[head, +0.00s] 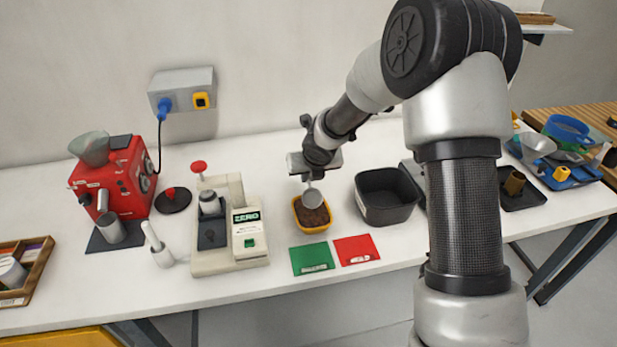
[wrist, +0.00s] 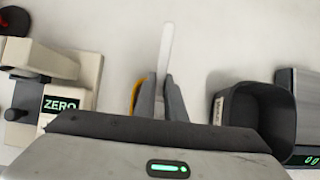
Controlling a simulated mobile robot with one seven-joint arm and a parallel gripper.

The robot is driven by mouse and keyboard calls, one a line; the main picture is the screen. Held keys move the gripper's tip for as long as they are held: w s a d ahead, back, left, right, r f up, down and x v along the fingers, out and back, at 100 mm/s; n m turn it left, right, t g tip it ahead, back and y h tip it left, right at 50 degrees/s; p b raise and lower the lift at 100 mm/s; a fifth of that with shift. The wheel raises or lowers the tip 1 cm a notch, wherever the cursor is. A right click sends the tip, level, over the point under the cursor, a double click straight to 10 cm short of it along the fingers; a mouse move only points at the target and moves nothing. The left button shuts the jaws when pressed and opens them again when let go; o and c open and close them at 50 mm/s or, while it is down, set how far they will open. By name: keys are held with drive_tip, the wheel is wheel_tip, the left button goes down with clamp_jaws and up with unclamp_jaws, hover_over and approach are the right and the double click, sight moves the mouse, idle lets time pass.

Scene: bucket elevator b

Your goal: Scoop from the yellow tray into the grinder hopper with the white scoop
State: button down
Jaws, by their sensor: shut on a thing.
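The yellow tray (head: 299,226) holds brown grounds and sits on the white bench, below my gripper. My gripper (head: 311,178) points down above it and is shut on the white scoop (head: 312,198). The scoop's round bowl shows over the back part of the tray; I cannot tell whether it touches the grounds. In the wrist view the scoop's white handle (wrist: 165,45) stands between the two fingers (wrist: 161,92). They hide most of the yellow tray (wrist: 137,92). The grinder hopper (head: 91,147) is a grey-green funnel on the red grinder (head: 127,178) at the left.
The beige ZERO machine (head: 222,259) stands between the grinder and the tray. A black bin (head: 386,197) is just right of the tray. Green (head: 312,258) and red (head: 356,249) cards lie in front.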

sight(310, 188)
drive_tip(key=shift+s+f+b, duration=0.1)
drive_tip(key=shift+f+b, duration=0.95)
drive_tip(key=shift+b, duration=0.9)
drive_tip(key=f+b, duration=0.4)
drive_tip(key=shift+s+d+b, duration=0.1)
drive_tip(key=shift+s+b, duration=0.25)
drive_tip(key=shift+s, duration=0.05)
drive_tip(key=shift+s+d+r, duration=0.15)
drive_tip(key=shift+s+r, duration=0.55)
drive_tip(key=shift+s, duration=0.25)
drive_tip(key=p, duration=0.1)
drive_tip(key=r+p, duration=0.1)
drive_tip(key=p, duration=0.1)
drive_tip(key=shift+w, duration=0.2)
drive_tip(key=r+p, duration=0.1)
drive_tip(key=p, duration=0.3)
drive_tip(key=shift+w, duration=0.2)
drive_tip(key=shift+w+r+g+p, duration=0.1)
drive_tip(key=shift+r+g+p, duration=0.2)
drive_tip(key=shift+p, duration=0.65)
